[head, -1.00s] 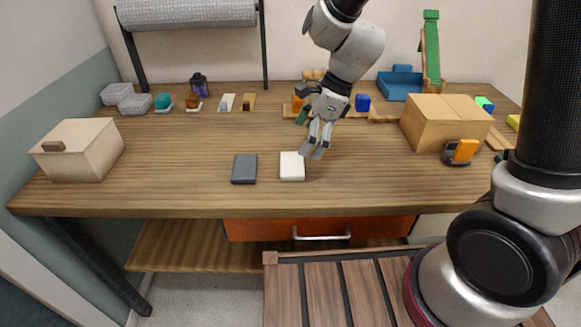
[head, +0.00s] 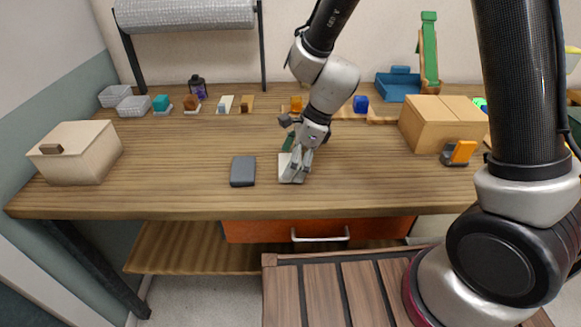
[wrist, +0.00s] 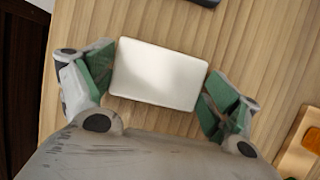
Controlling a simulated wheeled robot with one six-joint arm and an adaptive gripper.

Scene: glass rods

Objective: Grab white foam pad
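The white foam pad (wrist: 158,73) lies flat on the wooden table between the two green-lined fingers of my gripper (wrist: 154,88) in the wrist view. A narrow gap shows on each side, so the fingers look apart from it. In the head view my gripper (head: 297,168) is over the pad (head: 286,172) and hides part of it. The gripper is open. A dark grey pad (head: 243,171) lies to the left of the white pad.
A beige box (head: 76,153) stands at the table's left, and a cardboard box (head: 443,123) at the right. An orange-and-grey item (head: 459,152) sits by the cardboard box. Small blocks line the back. The table front (head: 200,193) is clear.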

